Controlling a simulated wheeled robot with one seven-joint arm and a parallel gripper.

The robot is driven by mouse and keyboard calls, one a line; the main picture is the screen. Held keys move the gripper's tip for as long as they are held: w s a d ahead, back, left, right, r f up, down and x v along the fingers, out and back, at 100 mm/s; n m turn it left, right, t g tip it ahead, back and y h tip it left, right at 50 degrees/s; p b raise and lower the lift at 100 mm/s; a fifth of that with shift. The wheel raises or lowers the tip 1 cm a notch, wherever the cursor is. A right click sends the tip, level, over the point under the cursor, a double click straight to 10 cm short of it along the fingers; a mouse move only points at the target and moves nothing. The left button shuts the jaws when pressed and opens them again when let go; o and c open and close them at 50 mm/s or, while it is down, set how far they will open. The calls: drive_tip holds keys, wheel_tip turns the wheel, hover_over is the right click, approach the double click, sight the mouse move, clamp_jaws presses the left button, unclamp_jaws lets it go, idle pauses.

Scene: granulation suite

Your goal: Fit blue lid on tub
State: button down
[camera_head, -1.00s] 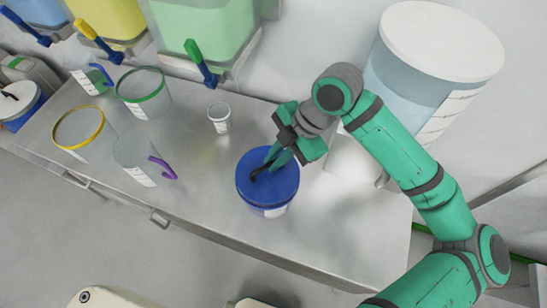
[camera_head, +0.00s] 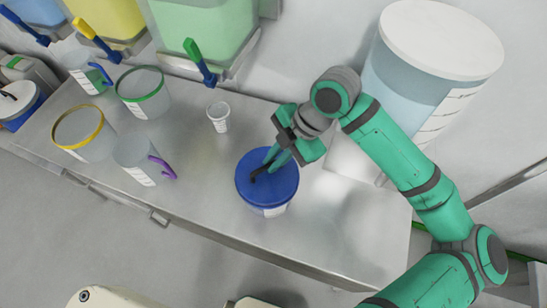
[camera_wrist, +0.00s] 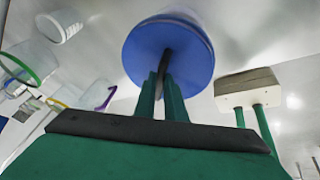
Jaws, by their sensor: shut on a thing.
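The round blue lid (camera_head: 262,184) lies level over the mouth of the tub (camera_head: 272,212), near the front edge of the steel bench. Only a strip of the tub's side with a white label shows below the blue rim. I cannot tell whether the lid is pressed fully down. My gripper (camera_head: 273,162) is above the lid, its fingers shut on the lid's black handle. In the wrist view the lid (camera_wrist: 190,48) fills the top middle, and my gripper (camera_wrist: 165,82) reaches its handle.
Left on the bench (camera_head: 205,185) stand a small white cup (camera_head: 219,118), a green-rimmed jug (camera_head: 143,95), a yellow-rimmed container (camera_head: 84,137) and a purple-handled jug (camera_head: 138,160). A large white-topped container (camera_head: 437,45) stands behind my arm. Bench right of the tub is clear.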

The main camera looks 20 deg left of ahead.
drive_tip(key=shift+f, duration=0.5)
drive_tip(key=c, duration=1.7)
unclamp_jaws()
drive_tip(key=shift+c, duration=0.2)
drive_tip(key=shift+r, duration=0.1)
drive_tip(key=v, duration=1)
drive_tip(key=shift+d+r, duration=0.15)
drive_tip(key=shift+r, duration=0.15)
drive_tip(key=shift+w, duration=0.1)
